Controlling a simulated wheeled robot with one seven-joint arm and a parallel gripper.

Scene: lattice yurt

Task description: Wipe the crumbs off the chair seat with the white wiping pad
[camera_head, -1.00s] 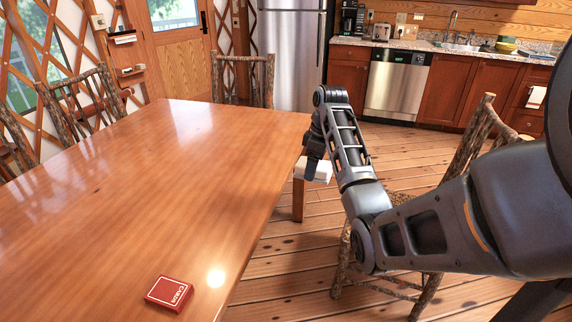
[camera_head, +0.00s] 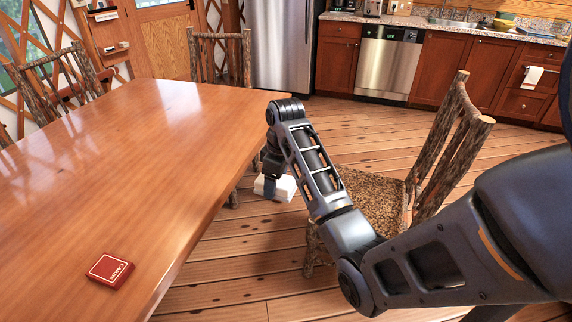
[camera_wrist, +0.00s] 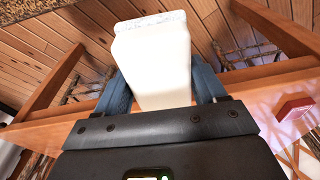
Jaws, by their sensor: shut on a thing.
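My gripper (camera_wrist: 160,92) is shut on the white wiping pad (camera_wrist: 152,65), which sits between its two blue-grey fingers in the wrist view. In the head view the pad (camera_head: 276,188) hangs below the end of my arm, just right of the table edge and left of the chair seat. The chair seat (camera_head: 372,190) has a brown speckled surface and is partly hidden behind my arm. I cannot tell crumbs from the seat's speckle. A speckled brown surface, likely the seat (camera_wrist: 45,12), shows at the top left of the wrist view. The pad is apart from the seat.
The wooden table (camera_head: 150,170) fills the left, with a red card box (camera_head: 110,270) on it. The chair's log backrest (camera_head: 450,140) rises on the seat's right. Another chair (camera_head: 220,58) stands at the table's far end. Plank floor beyond the seat is clear.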

